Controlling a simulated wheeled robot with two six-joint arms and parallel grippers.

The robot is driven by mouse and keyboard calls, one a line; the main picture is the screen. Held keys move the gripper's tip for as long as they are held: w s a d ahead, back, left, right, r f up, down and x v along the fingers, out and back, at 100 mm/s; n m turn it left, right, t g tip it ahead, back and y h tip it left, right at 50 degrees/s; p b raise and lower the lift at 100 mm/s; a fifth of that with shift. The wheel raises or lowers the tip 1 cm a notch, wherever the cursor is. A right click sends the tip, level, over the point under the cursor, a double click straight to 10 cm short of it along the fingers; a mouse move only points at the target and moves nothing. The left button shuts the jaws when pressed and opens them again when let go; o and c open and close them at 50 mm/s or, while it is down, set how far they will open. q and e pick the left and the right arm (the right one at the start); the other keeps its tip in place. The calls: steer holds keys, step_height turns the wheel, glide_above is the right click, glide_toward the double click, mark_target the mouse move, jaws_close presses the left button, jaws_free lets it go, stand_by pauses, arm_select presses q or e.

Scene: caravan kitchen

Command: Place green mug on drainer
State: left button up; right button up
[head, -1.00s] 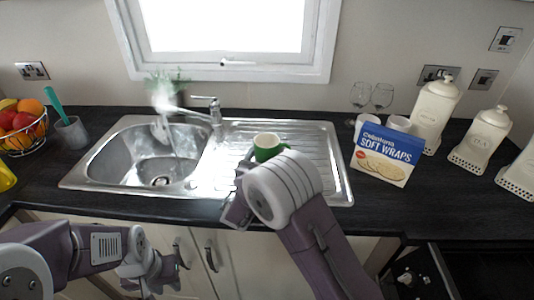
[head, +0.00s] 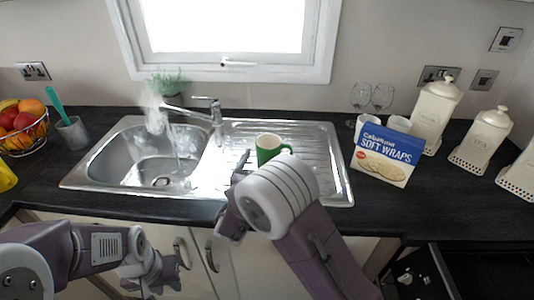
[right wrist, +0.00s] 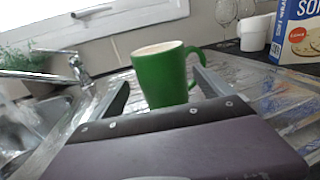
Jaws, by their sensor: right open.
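The green mug (head: 268,147) stands upright on the drainer (head: 318,160), the ribbed steel part right of the sink. In the right wrist view the mug (right wrist: 163,77) stands between the two fingers of my right gripper (right wrist: 163,88), its handle to the right. My right gripper (head: 238,165) is open, just in front of the mug in the head view, and its arm hides the front of the drainer. My left gripper (head: 170,272) is low in front of the cabinet doors, away from the mug; its fingers are too small to read.
The sink (head: 150,165) with a running tap (head: 205,110) is left of the drainer. A soft wraps box (head: 384,155), white cups (head: 398,124), glasses and canisters (head: 436,112) stand to the right. A fruit basket (head: 22,127) is at far left.

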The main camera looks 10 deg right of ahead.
steer(key=v, duration=0.8)
steer(key=shift+s, duration=0.15)
